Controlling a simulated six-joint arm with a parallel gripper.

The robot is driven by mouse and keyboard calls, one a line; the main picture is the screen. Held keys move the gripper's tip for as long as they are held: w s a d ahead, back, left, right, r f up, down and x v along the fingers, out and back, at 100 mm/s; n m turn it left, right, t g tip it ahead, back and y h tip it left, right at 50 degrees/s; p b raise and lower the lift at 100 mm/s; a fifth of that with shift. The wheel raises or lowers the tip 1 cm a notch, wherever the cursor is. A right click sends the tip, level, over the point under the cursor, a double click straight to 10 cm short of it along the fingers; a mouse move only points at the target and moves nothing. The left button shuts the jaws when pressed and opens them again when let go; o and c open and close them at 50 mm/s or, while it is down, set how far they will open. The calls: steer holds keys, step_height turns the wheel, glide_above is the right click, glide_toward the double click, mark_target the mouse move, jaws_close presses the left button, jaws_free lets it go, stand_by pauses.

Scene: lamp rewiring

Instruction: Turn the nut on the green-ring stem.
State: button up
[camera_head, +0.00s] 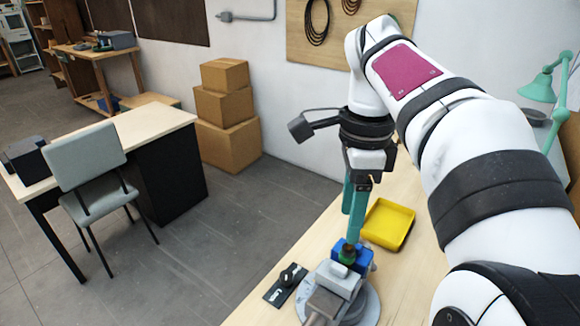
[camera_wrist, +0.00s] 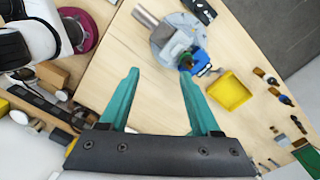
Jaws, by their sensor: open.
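A grey vise (camera_head: 340,282) on the wooden bench holds a blue block. The blue block (camera_head: 364,258) also shows in the wrist view (camera_wrist: 203,60). A short dark stem with green on it (camera_head: 347,254) stands at the block; it shows in the wrist view (camera_wrist: 186,62) close to the right fingertip. The nut is too small to make out apart from the stem. My gripper (camera_wrist: 159,73) has two teal fingers spread wide with nothing between them. In the head view my gripper (camera_head: 354,212) points down just above the vise, its fingers overlapping each other.
A yellow tray (camera_head: 397,215) lies behind the vise, right of it in the wrist view (camera_wrist: 245,94). A black plate with a knob (camera_head: 287,284) lies left of the vise. Several small tools lie beyond the tray in the wrist view. Bare bench (camera_wrist: 125,60) shows between my fingers.

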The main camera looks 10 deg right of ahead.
steer(key=w+d+r+m, duration=0.2)
steer(key=w+d+m, duration=0.2)
steer(key=w+m, duration=0.2)
steer(key=f, duration=1.5)
steer(key=shift+s+a+f, duration=0.2)
steer(key=shift+a+f, duration=0.05)
